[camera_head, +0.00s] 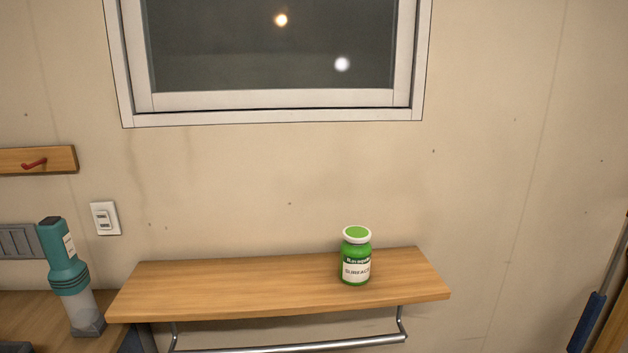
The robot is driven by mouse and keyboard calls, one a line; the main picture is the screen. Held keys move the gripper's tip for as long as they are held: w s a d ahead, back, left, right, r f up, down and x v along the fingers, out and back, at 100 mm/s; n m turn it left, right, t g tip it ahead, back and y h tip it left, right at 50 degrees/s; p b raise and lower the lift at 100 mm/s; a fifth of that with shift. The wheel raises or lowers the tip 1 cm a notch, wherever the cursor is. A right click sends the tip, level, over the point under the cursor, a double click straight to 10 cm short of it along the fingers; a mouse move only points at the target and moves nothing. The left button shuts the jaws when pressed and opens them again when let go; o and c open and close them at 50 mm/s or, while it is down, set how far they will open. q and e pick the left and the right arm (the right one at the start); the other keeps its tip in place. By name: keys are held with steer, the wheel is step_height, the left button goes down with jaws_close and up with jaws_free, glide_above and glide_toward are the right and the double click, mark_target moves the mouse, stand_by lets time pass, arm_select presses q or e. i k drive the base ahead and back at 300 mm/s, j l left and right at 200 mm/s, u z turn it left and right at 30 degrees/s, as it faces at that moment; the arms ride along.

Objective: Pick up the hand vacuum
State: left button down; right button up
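The hand vacuum (68,271) is most likely the teal upright device with a ribbed middle and a clear grey lower part at the lower left. It stands on a wooden surface (28,318), left of the shelf. A white label shows on its upper side. Neither of my grippers shows in the head view.
A wooden shelf (220,283) with a metal rail (290,347) below it juts from the wall. A green bottle (356,257) stands on it, right of centre. A grey slatted thing (17,241) is behind the vacuum. A blue-handled thing (588,322) leans at the right edge.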

mark_target(69, 277)
steer(key=u, duration=1.35)
